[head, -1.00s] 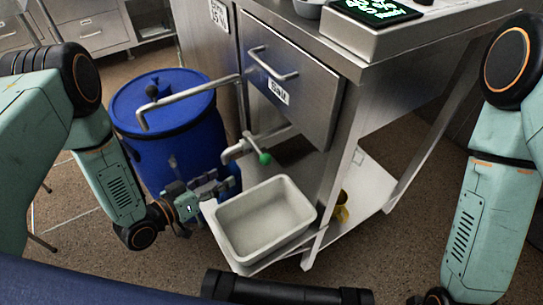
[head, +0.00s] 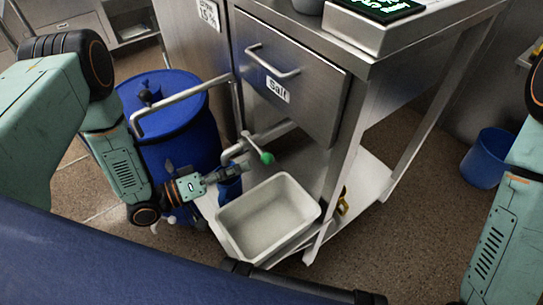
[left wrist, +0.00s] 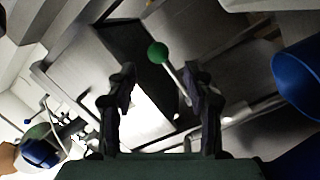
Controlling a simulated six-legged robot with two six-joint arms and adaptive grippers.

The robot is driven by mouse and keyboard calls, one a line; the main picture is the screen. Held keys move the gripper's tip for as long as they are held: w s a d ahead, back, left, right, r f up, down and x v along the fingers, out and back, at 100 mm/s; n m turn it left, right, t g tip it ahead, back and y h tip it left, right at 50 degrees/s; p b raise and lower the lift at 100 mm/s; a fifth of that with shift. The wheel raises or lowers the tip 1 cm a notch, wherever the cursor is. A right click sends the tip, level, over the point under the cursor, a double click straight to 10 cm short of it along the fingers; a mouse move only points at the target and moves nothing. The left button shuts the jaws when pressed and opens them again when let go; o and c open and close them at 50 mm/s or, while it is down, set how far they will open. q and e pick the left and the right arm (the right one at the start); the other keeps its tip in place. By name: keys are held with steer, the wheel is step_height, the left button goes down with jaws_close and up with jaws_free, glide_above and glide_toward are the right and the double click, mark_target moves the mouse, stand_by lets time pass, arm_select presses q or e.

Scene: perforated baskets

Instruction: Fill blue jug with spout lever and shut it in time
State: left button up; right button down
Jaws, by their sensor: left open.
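The spout (head: 232,153) is a bent metal pipe with a green-knobbed lever (head: 267,158), below the drawer marked "Salt". The green knob (left wrist: 158,52) also shows in the left wrist view, ahead of and between the fingers, apart from them. A blue vessel that looks like the jug (head: 230,186) stands under the spout, partly hidden by my left gripper. A blue rounded vessel (left wrist: 298,82) shows at the right of the left wrist view. My left gripper (head: 228,174) is open and empty, just below and left of the lever. Whether liquid flows is not visible. My right gripper is out of view.
A large blue barrel (head: 175,105) with a metal pipe stands behind my left arm. A pale basin (head: 268,215) sits below the lever on the lower shelf. A blue bucket (head: 487,157) stands at the right. The floor between is clear.

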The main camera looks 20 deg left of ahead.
mark_target(267, 157)
arm_select(q)
steer(key=shift+b+x, duration=1.2)
steer(key=shift+x, duration=2.7)
steer(key=shift+r, duration=0.1)
steer(key=shift+s, duration=0.1)
jaws_close()
